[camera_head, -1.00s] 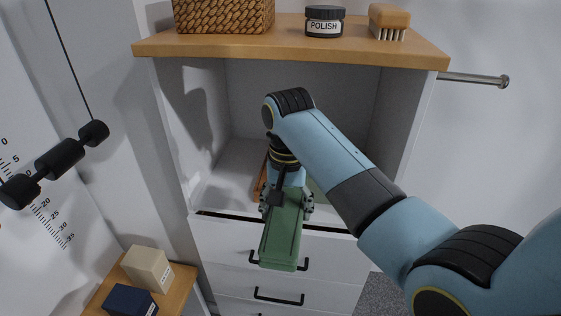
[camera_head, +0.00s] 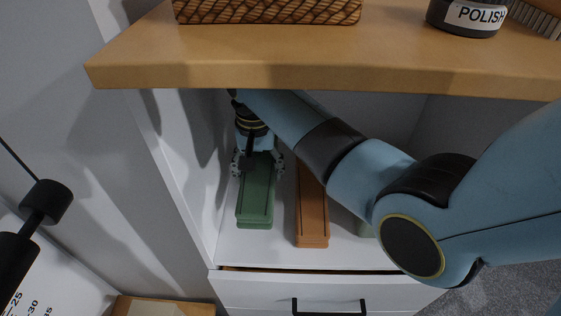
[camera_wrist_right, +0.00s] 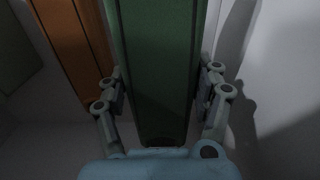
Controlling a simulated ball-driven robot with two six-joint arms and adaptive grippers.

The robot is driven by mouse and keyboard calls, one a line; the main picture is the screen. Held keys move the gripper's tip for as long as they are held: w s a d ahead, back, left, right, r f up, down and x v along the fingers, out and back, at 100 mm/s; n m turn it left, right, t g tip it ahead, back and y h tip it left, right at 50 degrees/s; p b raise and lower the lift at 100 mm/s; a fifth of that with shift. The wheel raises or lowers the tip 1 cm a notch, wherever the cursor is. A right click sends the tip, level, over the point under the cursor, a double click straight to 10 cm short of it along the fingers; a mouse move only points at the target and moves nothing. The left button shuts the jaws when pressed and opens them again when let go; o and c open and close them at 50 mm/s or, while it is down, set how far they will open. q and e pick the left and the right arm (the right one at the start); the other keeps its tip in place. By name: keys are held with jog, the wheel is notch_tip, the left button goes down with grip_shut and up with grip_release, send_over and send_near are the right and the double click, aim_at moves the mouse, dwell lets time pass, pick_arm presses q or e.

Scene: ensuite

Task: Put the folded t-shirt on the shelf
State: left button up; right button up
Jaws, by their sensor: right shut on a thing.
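The folded t-shirt (camera_head: 256,200) is a long green bundle inside the open shelf compartment (camera_head: 340,251), near its left wall. It looks low over or on the shelf floor; I cannot tell if it touches. My right gripper (camera_head: 259,166) is shut on its far end. In the right wrist view the green t-shirt (camera_wrist_right: 160,70) lies between the two fingers of the right gripper (camera_wrist_right: 162,90). An orange folded bundle (camera_head: 311,212) lies to its right, a small gap apart; it also shows in the right wrist view (camera_wrist_right: 72,45). My left gripper is not in view.
The wooden top (camera_head: 300,62) overhangs the compartment, with a woven basket (camera_head: 265,10) and a polish jar (camera_head: 466,17) on it. Drawers (camera_head: 325,290) are below.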

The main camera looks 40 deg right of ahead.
jog(key=shift+s+f, duration=0.1)
jog(key=shift+f, duration=1)
notch_tip(320, 180, down, 4)
jog(key=shift+f+b, duration=0.2)
jog(key=shift+b, duration=0.2)
jog(key=shift+f, duration=0.1)
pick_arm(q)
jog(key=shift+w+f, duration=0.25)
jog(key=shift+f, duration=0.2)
pick_arm(e)
jog(key=o, duration=1.3)
notch_tip(320, 180, up, 8)
jog(key=shift+f+p, duration=0.1)
jog(key=shift+p, duration=0.4)
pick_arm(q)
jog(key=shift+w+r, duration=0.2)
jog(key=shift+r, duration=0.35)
